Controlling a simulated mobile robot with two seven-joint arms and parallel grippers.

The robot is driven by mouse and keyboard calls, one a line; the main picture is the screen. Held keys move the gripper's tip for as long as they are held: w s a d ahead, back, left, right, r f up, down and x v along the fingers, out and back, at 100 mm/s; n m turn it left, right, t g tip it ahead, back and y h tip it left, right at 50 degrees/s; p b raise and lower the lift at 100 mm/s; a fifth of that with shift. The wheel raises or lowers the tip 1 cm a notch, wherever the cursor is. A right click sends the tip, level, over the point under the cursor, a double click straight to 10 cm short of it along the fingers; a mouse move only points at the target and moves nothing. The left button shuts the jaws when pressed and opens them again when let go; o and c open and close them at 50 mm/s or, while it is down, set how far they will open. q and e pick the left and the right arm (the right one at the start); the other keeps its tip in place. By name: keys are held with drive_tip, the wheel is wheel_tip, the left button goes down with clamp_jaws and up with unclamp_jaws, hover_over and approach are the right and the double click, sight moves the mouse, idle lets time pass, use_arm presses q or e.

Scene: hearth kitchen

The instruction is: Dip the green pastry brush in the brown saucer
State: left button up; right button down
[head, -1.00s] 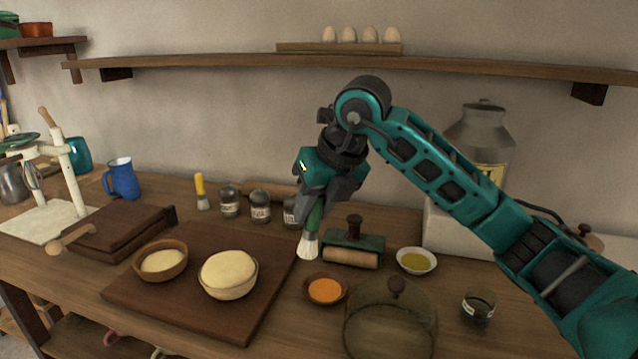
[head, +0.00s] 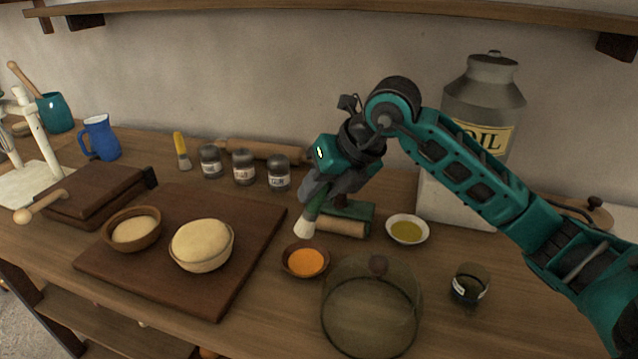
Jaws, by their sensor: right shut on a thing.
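The green pastry brush (head: 310,215) is held bristles down and tilted, its pale bristles just above and behind the brown saucer. My right gripper (head: 322,194) is shut on its green handle, and the jaws hide the handle's upper part. The brown saucer (head: 304,272) stands on the counter, holding an orange filling. I see a small gap between the bristles and the saucer, though the depth is hard to judge. My left gripper is not in view.
A glass dome (head: 372,310) stands close right of the saucer. A white bowl of yellow-green liquid (head: 407,240) and a green-framed roller (head: 340,226) are behind. A dark board (head: 150,270) with dough bowls lies left. A yellow brush (head: 182,152) stands near several jars.

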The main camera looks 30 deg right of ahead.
sight(319, 210)
drive_tip(key=shift+f+b, duration=0.55)
drive_tip(key=shift+f, duration=0.25)
wheel_tip(319, 210, down, 3)
drive_tip(key=shift+r+b, duration=0.15)
drive_tip(key=shift+b, duration=0.85)
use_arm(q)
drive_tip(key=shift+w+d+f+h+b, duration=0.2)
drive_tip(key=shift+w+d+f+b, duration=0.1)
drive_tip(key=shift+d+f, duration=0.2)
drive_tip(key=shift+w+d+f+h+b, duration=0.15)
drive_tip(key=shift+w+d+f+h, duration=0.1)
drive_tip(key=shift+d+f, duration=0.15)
use_arm(e)
drive_tip(key=shift+f, duration=0.65)
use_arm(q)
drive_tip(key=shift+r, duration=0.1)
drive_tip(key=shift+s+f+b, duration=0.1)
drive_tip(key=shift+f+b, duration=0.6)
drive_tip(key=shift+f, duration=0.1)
use_arm(e)
drive_tip(key=shift+f, duration=0.8)
drive_tip(key=shift+r, duration=0.1)
drive_tip(key=shift+r+p, duration=2.7)
drive_tip(key=shift+r, duration=0.8)
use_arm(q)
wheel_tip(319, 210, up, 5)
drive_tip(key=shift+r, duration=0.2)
